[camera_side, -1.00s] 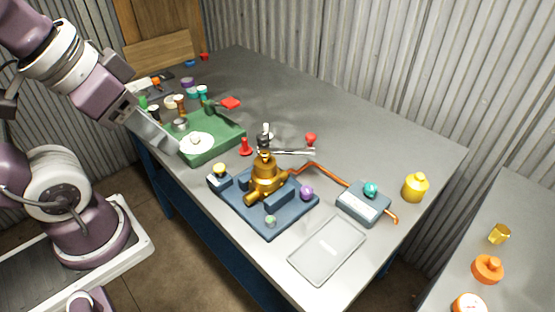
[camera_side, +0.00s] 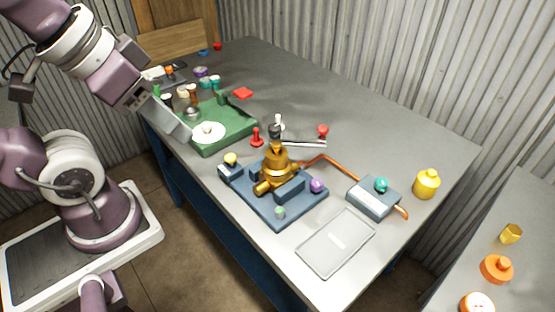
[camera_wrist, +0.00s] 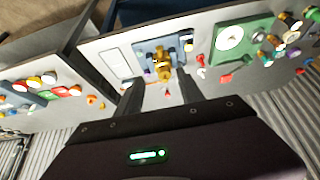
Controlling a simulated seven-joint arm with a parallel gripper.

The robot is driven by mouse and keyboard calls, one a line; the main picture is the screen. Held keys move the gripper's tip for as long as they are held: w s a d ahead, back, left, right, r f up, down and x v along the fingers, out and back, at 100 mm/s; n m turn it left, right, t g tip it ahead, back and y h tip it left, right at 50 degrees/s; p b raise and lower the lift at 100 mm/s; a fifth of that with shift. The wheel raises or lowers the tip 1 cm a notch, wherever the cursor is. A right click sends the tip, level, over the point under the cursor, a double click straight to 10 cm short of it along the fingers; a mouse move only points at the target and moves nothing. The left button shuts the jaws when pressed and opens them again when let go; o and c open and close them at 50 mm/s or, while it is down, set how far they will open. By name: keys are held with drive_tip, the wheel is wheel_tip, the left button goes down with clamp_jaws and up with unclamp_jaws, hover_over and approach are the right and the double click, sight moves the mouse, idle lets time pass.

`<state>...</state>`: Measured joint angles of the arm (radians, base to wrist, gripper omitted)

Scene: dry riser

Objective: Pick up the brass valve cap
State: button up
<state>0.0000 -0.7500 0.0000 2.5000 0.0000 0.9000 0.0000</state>
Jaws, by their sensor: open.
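A brass valve (camera_side: 275,170) stands upright on a blue base plate (camera_side: 290,213) near the table's front, with a dark top piece. It also shows in the wrist view (camera_wrist: 162,66), between and beyond my fingers. I cannot tell which brass piece is the cap; a small gold cup-shaped piece (camera_side: 511,233) lies on the right-hand bench. My gripper (camera_side: 186,132) is open and empty, well to the left of the valve, by the green tray's near left side. In the wrist view my gripper (camera_wrist: 158,88) shows its two fingers apart.
The green tray (camera_side: 240,131) holds a white disc. A copper pipe runs from the valve towards a grey-blue box (camera_side: 373,198) with a teal knob. A clear tray (camera_side: 335,243), a yellow bottle (camera_side: 426,184) and red pieces stand around. The table's back right is clear.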

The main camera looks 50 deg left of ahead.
drive_tip(key=o, duration=0.5)
